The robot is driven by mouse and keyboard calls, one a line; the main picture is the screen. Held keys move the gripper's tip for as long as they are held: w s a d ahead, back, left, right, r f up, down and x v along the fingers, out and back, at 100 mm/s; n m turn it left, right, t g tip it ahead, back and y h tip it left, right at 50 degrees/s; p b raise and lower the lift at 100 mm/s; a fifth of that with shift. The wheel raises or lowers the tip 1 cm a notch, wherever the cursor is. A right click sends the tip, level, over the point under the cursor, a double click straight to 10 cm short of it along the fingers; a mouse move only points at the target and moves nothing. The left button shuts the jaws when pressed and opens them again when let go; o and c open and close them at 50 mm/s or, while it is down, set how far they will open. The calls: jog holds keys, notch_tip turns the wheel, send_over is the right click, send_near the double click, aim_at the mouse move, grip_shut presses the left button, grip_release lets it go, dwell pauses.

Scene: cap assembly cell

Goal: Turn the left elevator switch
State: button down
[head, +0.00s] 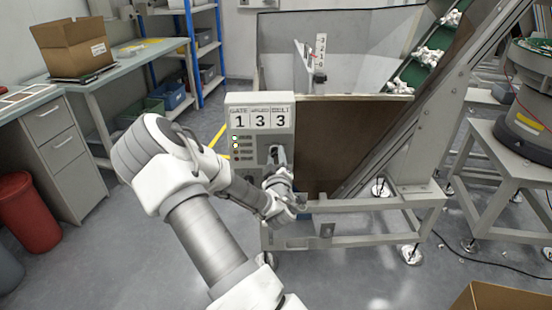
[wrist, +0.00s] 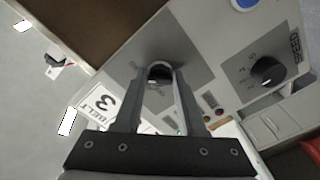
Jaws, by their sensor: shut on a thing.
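The grey control box (head: 231,99) stands at the left front of the machine, with its number cards reading 1, 3, 3 on top. My gripper (head: 276,154) is at the right part of its front face, and the arm hides much of the lower face. In the wrist view my gripper (wrist: 160,76) has one finger on each side of a dark rotary switch (wrist: 159,70) and is shut on it. The switch sits on a darker grey plate, and its label is mostly hidden. I cannot read which switch it is.
In the wrist view a second black knob (wrist: 267,71) marked SPEED is to the right, with a blue button (wrist: 244,3) above it. The machine frame (head: 350,204) runs beside the box. A workbench (head: 130,68) stands left; floor is free between.

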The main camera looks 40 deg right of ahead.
dwell(0.4)
jog(key=shift+c, duration=2.4)
grip_release()
jog(key=p+v, duration=1)
jog(key=v, duration=0.7)
jog(key=shift+s+a, duration=0.15)
jog(key=shift+s, duration=0.05)
jog(key=shift+w+r, duration=0.1)
jog(key=shift+r, duration=0.05)
